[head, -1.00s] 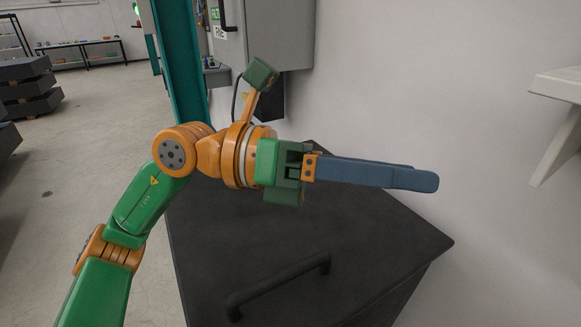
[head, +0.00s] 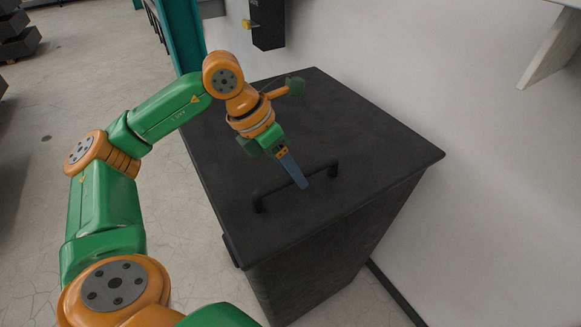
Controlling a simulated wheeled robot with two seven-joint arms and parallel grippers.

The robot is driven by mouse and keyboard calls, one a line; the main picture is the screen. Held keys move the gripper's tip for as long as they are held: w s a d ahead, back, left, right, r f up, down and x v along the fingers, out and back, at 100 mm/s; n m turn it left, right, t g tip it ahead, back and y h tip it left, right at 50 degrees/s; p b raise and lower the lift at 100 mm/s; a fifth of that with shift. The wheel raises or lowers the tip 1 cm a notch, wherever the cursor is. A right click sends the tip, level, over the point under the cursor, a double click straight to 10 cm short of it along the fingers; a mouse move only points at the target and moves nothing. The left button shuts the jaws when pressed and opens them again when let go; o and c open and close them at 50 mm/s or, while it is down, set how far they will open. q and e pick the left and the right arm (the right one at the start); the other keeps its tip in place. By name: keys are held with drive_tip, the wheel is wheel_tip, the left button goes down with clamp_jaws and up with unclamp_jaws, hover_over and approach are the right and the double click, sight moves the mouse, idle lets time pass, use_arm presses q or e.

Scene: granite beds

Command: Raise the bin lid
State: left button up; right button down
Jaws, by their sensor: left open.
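The bin is a tall black box with a flat dark lid (head: 370,145), which lies closed on top. A black bar handle (head: 270,193) stands on the lid near its front edge, running from lower left to upper right. My left gripper (head: 303,184) points down at the lid, its blue-grey fingers in front of or over the middle of the handle. The fingers overlap in this view, and I cannot tell whether they touch the handle. They are open and hold nothing visible. My right gripper is not in view.
A white wall (head: 500,190) stands close behind and right of the bin. A teal post (head: 180,35) and a dark wall box (head: 267,25) are beyond it. A pale shelf bracket (head: 548,50) juts out at upper right. Concrete floor (head: 190,250) is clear at left.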

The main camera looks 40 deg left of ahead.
use_arm(q)
drive_tip(key=shift+w, duration=0.1)
clamp_jaws()
idle(1.2)
